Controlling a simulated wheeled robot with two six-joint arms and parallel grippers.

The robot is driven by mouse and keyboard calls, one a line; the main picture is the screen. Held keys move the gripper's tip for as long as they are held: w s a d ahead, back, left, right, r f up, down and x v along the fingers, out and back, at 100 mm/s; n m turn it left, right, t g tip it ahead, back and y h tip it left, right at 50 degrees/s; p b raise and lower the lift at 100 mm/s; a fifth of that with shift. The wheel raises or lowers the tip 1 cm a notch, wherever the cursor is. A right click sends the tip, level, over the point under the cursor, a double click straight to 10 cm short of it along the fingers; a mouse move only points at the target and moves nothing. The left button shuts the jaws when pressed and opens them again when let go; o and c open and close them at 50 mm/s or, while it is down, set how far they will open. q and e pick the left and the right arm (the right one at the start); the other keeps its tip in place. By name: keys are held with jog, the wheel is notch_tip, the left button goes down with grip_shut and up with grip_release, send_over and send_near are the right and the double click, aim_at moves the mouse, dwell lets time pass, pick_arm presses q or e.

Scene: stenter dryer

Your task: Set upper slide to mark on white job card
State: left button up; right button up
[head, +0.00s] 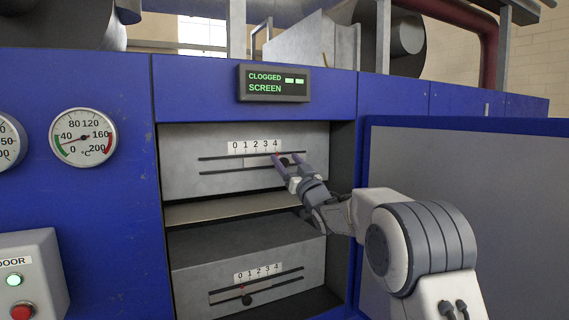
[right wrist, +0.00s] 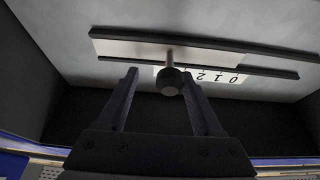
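The upper slide's dark round knob (head: 285,162) stands at the right part of its slot, with a red pointer just under the 4 of the white 0–4 scale (head: 254,146). My right gripper (head: 286,160) is at this knob. In the right wrist view the knob (right wrist: 171,82) is between the two fingers of my open right gripper (right wrist: 160,76), closer to the right finger; a gap shows at the left finger. The figures 0, 1 and 2 show upside down there. My left gripper is not in view. No white job card shows in these frames.
A lower slide (head: 247,299) has its own 0–4 scale, with its pointer near the low end. A shelf (head: 235,208) lies between the slides. The open blue-edged door (head: 460,190) stands to the right. A display (head: 273,83) reads CLOGGED SCREEN.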

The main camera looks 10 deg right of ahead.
jog(key=shift+a, duration=0.25)
jog(key=shift+s+d+f+b, duration=0.15)
jog(key=shift+s+f+b, duration=0.2)
jog(key=shift+s+b, duration=0.1)
jog(key=b+v, duration=0.5)
jog(key=v, duration=0.4)
jog(key=shift+s, duration=0.25)
